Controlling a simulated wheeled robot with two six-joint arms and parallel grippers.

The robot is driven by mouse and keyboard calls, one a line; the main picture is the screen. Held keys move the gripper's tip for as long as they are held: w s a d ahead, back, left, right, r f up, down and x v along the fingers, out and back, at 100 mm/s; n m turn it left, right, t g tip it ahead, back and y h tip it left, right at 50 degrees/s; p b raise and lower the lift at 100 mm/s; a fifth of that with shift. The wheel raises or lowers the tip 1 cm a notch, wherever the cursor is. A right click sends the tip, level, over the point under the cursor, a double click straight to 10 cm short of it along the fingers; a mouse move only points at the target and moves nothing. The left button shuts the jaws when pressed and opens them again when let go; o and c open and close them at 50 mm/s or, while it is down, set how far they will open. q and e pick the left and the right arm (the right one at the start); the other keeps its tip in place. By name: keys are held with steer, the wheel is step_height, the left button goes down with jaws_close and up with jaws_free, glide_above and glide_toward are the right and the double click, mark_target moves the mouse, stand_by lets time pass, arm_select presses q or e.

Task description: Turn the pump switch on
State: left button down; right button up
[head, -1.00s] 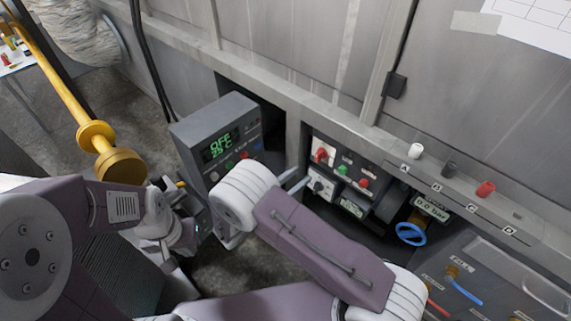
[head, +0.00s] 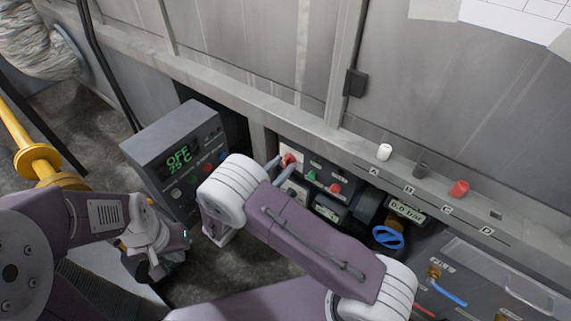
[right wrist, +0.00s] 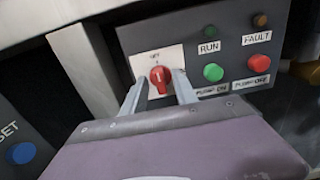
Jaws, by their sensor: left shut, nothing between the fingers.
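The pump panel (head: 320,178) carries a red rotary knob (head: 289,159) on a white plate at its upper left; the same knob (right wrist: 160,78) shows with its marker roughly upright. A green button (right wrist: 213,72) labelled PUMP ON and a red button (right wrist: 258,64) labelled PUMP OFF lie to its right. My right gripper (right wrist: 161,88) is open, one finger on each side of the red knob, with gaps showing; contact cannot be told. My left gripper (head: 186,236) is shut and empty, low in front of the grey display box.
The grey display box (head: 165,150) reads OFF and 25 C. A gauge and blue valve wheel (head: 388,237) sit right of the panel. A blue button (right wrist: 21,153) is at the wrist view's left.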

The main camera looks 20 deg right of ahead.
jaws_close()
steer(key=shift+m, duration=0.3)
steer(key=m+p, duration=0.1)
steer(key=m, duration=0.1)
steer(key=shift+s+m, duration=0.1)
steer(key=shift+m, duration=0.3)
steer(key=m, duration=0.4)
steer(key=shift+d+f+m, duration=0.1)
steer(key=shift+m, duration=0.2)
steer(key=m, duration=0.4)
steer(key=shift+f+m, duration=0.1)
steer(key=shift+m, duration=0.2)
steer(key=m+b, duration=0.1)
steer(key=m, duration=0.4)
steer(key=shift+s, duration=0.1)
steer(key=shift+m+b, duration=0.3)
steer(key=shift+b, duration=0.05)
